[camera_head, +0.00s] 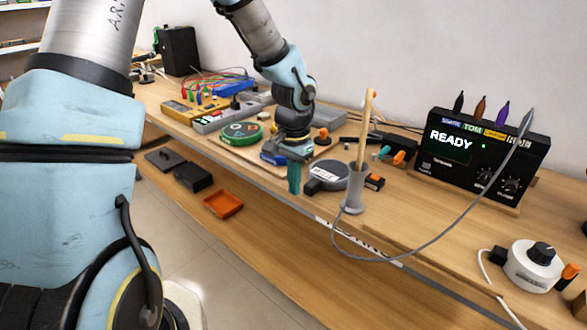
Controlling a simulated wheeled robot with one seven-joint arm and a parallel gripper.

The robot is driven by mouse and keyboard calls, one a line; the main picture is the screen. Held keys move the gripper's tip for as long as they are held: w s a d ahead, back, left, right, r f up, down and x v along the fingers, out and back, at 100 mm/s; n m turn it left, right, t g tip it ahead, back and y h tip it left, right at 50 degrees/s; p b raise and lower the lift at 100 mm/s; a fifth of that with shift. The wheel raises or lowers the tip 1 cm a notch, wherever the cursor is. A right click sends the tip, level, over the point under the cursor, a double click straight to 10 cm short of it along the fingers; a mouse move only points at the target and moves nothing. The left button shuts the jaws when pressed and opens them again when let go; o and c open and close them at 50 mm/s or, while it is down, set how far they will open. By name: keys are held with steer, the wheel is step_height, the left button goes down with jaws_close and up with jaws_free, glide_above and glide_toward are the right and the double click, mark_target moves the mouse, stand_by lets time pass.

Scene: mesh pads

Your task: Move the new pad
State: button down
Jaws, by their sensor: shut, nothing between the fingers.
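Two round pads lie on the wooden bench (420,215). The other is a dark grey disc (334,172) with a white label, just right of my gripper. I cannot tell which is the new pad. My gripper (294,184) points down near the bench's front edge. Its teal fingers are shut with nothing between them. The gripper body hides part of a blue thing (268,157) behind it.
A drumstick stands in a grey holder (354,200) right of the grey pad. A black module (479,160) reading "READY" stands behind, its grey cable looping over the bench. A white knob unit (533,265) is at right. An orange tray (223,204) lies on the lower shelf.

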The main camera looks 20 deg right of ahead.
mark_target(305, 186)
steer(key=shift+w+d+f+p, duration=0.5)
steer(key=shift+d+f, duration=0.25)
steer(key=shift+d, duration=0.15)
steer(key=shift+w+d+f+p, duration=0.35)
steer(key=shift+w+d+f, duration=0.1)
steer(key=shift+d+f, duration=0.4)
steer(key=shift+r, duration=0.1)
steer(key=shift+d, duration=0.1)
